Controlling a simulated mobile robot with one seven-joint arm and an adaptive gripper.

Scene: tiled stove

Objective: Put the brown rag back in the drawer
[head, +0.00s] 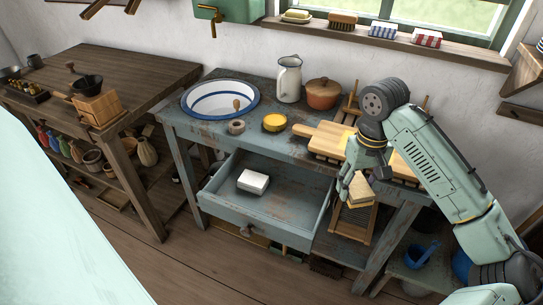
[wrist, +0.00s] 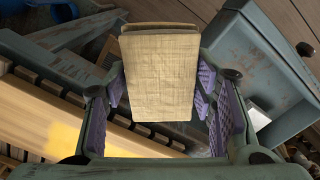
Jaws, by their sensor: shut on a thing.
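The brown rag (head: 361,194) is a folded tan cloth. It is held in my gripper (head: 351,184), near the right end of the blue-grey table. In the wrist view the rag (wrist: 160,75) sits upright between the purple finger pads of my gripper (wrist: 160,90), which is shut on it. The drawer (head: 233,214) is pulled open at the table's front, to the left of my gripper. A white block (head: 253,181) lies inside at its back left; the rest of its floor is bare. The rag is apart from the drawer, to the right of its right wall.
The blue-grey table (head: 215,133) carries a basin (head: 220,98), a yellow tin (head: 274,122), a jug (head: 289,79), a brown pot (head: 323,93) and wooden boards (head: 322,140) close behind my gripper. A washboard (head: 353,221) stands below it. A brown workbench (head: 140,75) is at left.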

